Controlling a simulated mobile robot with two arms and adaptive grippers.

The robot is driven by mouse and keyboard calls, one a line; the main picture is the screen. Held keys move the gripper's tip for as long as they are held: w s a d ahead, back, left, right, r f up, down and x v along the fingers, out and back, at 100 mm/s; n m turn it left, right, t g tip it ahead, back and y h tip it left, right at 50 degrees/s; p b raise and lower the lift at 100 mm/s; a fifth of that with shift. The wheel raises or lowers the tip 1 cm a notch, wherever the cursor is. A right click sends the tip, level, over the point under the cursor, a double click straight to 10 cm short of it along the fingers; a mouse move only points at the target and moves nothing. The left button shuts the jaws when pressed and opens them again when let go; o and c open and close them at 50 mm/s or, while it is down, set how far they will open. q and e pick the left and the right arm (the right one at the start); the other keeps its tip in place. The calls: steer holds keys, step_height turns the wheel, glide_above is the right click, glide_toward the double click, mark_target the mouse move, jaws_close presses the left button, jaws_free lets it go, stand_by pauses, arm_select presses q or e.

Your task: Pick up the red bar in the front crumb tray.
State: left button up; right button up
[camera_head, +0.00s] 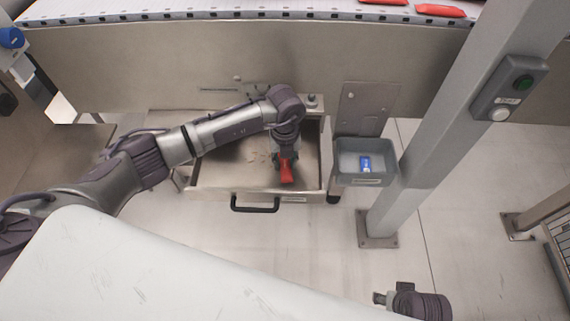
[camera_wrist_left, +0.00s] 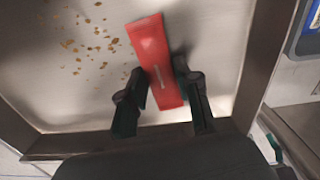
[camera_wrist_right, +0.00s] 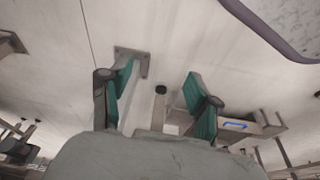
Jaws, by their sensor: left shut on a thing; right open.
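The red bar (camera_head: 287,171) is in the front crumb tray (camera_head: 232,189), toward its right side in the head view. My left gripper (camera_head: 284,156) reaches down into the tray and is shut on the bar. In the left wrist view the red bar (camera_wrist_left: 155,60) lies between the two dark fingers (camera_wrist_left: 165,98) and sticks out past them. Whether the bar touches the tray floor I cannot tell. My right gripper (camera_wrist_right: 150,95) is open and empty, with floor behind it; its arm shows at the lower right of the head view (camera_head: 383,298).
Brown crumbs (camera_wrist_left: 90,40) lie on the tray floor. A grey bin (camera_head: 378,176) with a blue item (camera_head: 365,163) stands right of the tray. A grey post (camera_head: 433,120) with a button box (camera_head: 510,88) rises further right. Red bars (camera_head: 440,11) lie on the conveyor (camera_head: 250,12) above.

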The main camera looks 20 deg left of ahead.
arm_select(q)
steer(key=shift+c, duration=0.9)
steer(key=shift+r, duration=0.1)
